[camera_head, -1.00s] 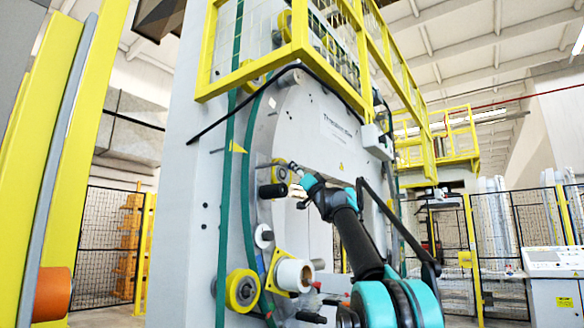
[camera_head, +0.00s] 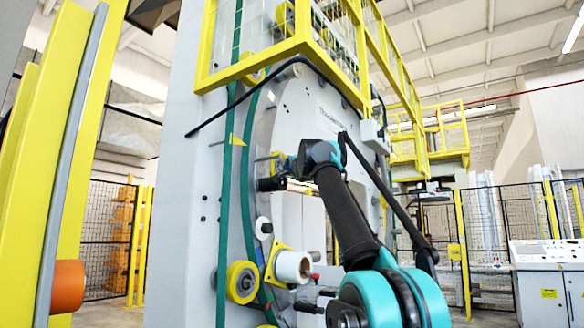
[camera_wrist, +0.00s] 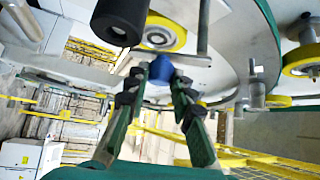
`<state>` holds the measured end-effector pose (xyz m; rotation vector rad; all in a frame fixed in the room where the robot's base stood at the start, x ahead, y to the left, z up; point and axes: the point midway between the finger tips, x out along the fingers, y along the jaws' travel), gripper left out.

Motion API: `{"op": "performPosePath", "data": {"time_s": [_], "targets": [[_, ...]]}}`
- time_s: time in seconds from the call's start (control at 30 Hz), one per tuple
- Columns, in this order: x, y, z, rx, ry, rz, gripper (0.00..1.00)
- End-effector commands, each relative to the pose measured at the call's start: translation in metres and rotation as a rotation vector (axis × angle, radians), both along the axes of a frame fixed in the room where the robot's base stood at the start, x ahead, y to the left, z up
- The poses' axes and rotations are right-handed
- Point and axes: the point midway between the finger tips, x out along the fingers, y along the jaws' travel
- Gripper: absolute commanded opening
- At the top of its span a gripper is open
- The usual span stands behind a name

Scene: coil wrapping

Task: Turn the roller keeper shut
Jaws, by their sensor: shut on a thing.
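The roller keeper seems to be the small part with the blue end (camera_wrist: 161,70) in the wrist view, beside a grey bar (camera_wrist: 190,58). My gripper (camera_wrist: 159,75) has its two dark fingers closed on the blue end from both sides. In the head view my gripper (camera_head: 285,166) reaches the machine face just above a black roller (camera_head: 271,184). The keeper is hidden there behind my wrist, so its turn angle cannot be told.
The black roller (camera_wrist: 120,22) and a yellow wheel (camera_wrist: 165,34) sit close to my fingers in the wrist view. Below my arm are a white roll (camera_head: 292,267) and a yellow-rimmed wheel (camera_head: 242,283). A yellow guard frame (camera_head: 247,70) hangs above.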

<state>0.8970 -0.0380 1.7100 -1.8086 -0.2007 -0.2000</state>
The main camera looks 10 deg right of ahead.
Motion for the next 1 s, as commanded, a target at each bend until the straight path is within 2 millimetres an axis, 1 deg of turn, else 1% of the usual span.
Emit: {"op": "performPosePath", "data": {"time_s": [0.2,0.4,0.97,1.0], "targets": [[-0.0008,0.0012,-0.001,0.092,0.092,0.0,0.0],[-0.001,0.0015,-0.0017,0.144,0.142,0.0,0.0],[-0.0015,0.0016,-0.0026,0.165,0.168,-0.001,0.0],[-0.0015,0.0016,-0.0026,0.165,0.168,-0.001,0.24]]}}
